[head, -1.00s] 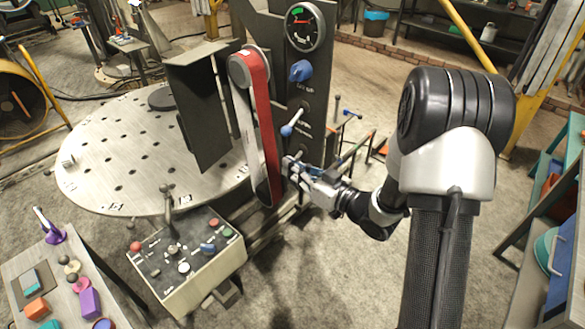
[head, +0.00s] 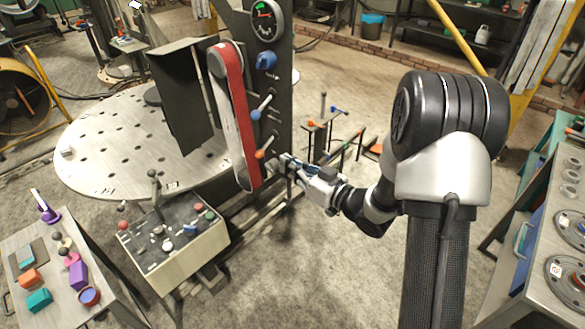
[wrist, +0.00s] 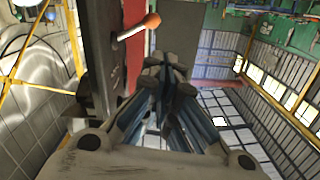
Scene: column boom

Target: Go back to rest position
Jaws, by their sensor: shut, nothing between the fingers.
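My gripper (head: 283,163) is shut and empty at the end of my arm, beside the lower part of the dark column panel (head: 270,95). In the wrist view its closed fingers (wrist: 170,75) fill the middle. An orange-tipped lever (head: 265,153) on the panel is just left of the fingertips; it also shows in the wrist view (wrist: 140,27). I cannot tell whether the fingers touch it.
A red belt unit (head: 235,115) stands left of the panel, by a perforated round table (head: 100,150). A control box (head: 180,260) and a small table (head: 95,300) with coloured blocks are at front left. A bench (head: 545,250) is at right. Floor (head: 310,270) below my gripper is clear.

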